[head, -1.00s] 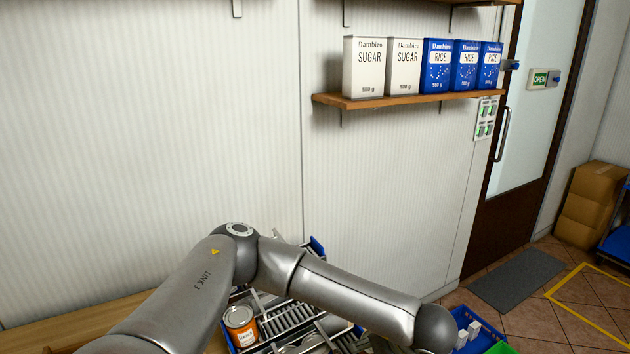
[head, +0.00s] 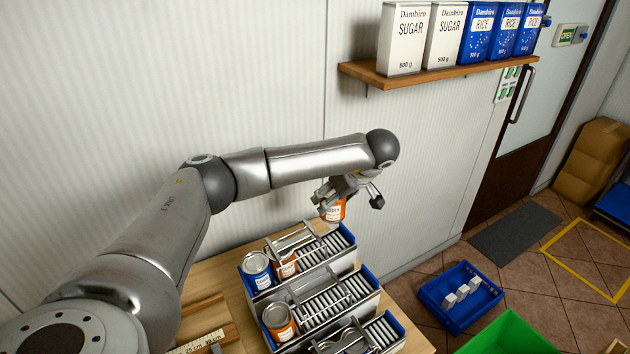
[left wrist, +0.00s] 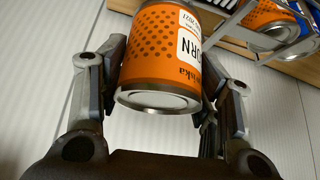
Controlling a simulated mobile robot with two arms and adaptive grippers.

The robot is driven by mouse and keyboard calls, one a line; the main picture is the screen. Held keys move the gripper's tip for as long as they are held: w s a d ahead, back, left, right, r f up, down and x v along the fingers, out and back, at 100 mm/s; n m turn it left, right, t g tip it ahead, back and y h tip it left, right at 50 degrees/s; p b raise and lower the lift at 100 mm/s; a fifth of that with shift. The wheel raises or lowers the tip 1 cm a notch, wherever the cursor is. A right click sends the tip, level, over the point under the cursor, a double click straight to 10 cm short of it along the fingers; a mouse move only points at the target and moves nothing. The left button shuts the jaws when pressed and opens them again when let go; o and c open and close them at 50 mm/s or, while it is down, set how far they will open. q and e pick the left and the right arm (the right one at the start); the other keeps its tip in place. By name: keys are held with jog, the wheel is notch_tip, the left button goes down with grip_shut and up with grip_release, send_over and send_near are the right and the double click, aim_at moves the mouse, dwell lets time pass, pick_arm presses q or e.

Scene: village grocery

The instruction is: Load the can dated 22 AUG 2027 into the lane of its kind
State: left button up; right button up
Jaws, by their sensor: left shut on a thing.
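My left gripper (head: 350,188) is shut on an orange can (head: 335,212), held above the far end of the rack. In the left wrist view the can (left wrist: 155,55) sits between the fingers (left wrist: 160,95); its white label reads "...ORN", and a date ending in 2027 shows only in part. The rack (head: 312,307) has several lanes with blue sides and grey rollers. A blue can (head: 257,270) and an orange can (head: 285,264) stand at the near end of the far section. Another orange can (head: 278,322) stands in the section nearer me. My right gripper is out of view.
A wall shelf (head: 440,72) with white sugar and blue rice packs is above and right of the gripper. The wall is close behind the rack. A blue crate (head: 459,297) with small white boxes and a green crate (head: 507,335) are at the right.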

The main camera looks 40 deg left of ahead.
aim_at(335, 217)
pick_arm(q)
jog(key=shift+w+a, duration=0.15)
jog(key=shift+a, duration=0.15)
jog(key=shift+d, duration=0.15)
jog(key=shift+s+d+f+b, duration=0.15)
jog(key=shift+d+b, duration=0.25)
jog(key=shift+d, duration=0.4)
jog(key=shift+s+d+f+b, duration=0.1)
jog(key=shift+d+f+b, duration=0.05)
jog(key=shift+f+b, duration=0.45)
jog(key=f+b, duration=0.1)
jog(key=f, duration=0.1)
jog(key=a+f+b, duration=0.1)
jog(key=shift+f, duration=0.4)
jog(key=shift+d+f+b, duration=0.15)
jog(key=shift+f+b, duration=0.15)
jog(key=shift+f, duration=0.05)
jog(key=shift+f+b, duration=1.15)
jog(key=shift+f, duration=0.6)
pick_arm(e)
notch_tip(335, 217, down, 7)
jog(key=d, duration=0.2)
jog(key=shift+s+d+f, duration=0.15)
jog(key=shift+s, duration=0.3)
pick_arm(q)
jog(key=shift+f, duration=0.1)
